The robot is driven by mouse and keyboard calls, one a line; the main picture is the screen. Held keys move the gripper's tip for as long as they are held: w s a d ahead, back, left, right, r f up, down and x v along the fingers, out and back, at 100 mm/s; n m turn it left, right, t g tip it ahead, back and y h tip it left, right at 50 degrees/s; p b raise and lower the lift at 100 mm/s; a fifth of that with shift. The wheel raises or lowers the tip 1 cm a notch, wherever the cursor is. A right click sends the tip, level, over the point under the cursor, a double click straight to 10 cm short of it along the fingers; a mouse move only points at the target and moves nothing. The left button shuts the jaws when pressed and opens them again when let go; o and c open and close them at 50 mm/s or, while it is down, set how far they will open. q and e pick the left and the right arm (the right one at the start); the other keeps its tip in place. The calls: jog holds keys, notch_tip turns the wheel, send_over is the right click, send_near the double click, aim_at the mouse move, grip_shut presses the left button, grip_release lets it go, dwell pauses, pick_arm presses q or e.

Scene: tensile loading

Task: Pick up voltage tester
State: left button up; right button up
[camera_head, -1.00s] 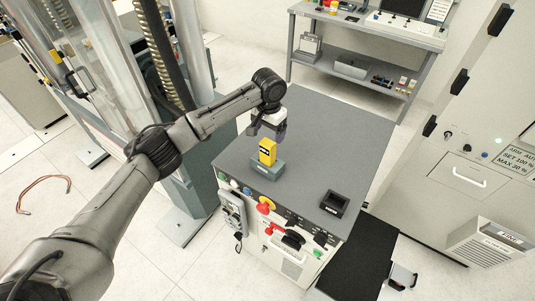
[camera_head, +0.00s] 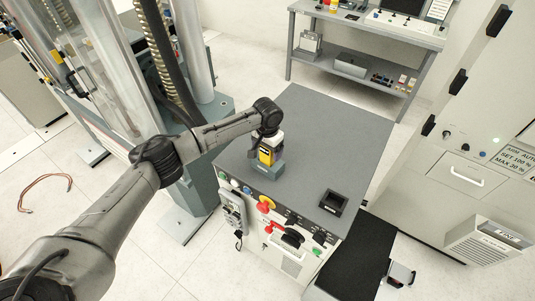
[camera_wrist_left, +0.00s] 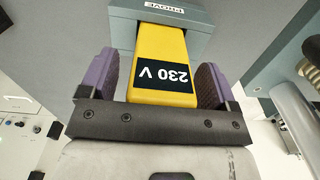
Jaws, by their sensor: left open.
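The voltage tester (camera_head: 265,156) is a yellow block with a black label. It stands upright in a grey-green holder (camera_head: 268,170) near the front left of the grey cabinet top. In the left wrist view the tester (camera_wrist_left: 162,48) shows a "230 V" label, and its far end meets the holder (camera_wrist_left: 200,20). My left gripper (camera_head: 267,146) is over the tester from above. Its purple-padded fingers (camera_wrist_left: 160,85) are open, one on each side of the tester, with a visible gap. My right gripper is not in view.
A small black tray (camera_head: 333,203) lies at the right of the grey cabinet top (camera_head: 325,140). The cabinet front has a red knob (camera_head: 266,205) and other controls. A workbench (camera_head: 375,25) stands behind, and a tall panel (camera_head: 480,130) stands at the right.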

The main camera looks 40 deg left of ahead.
pick_arm(q)
jog(key=c, duration=1.1)
jog(key=shift+c, duration=0.2)
jog(key=shift+r, duration=0.15)
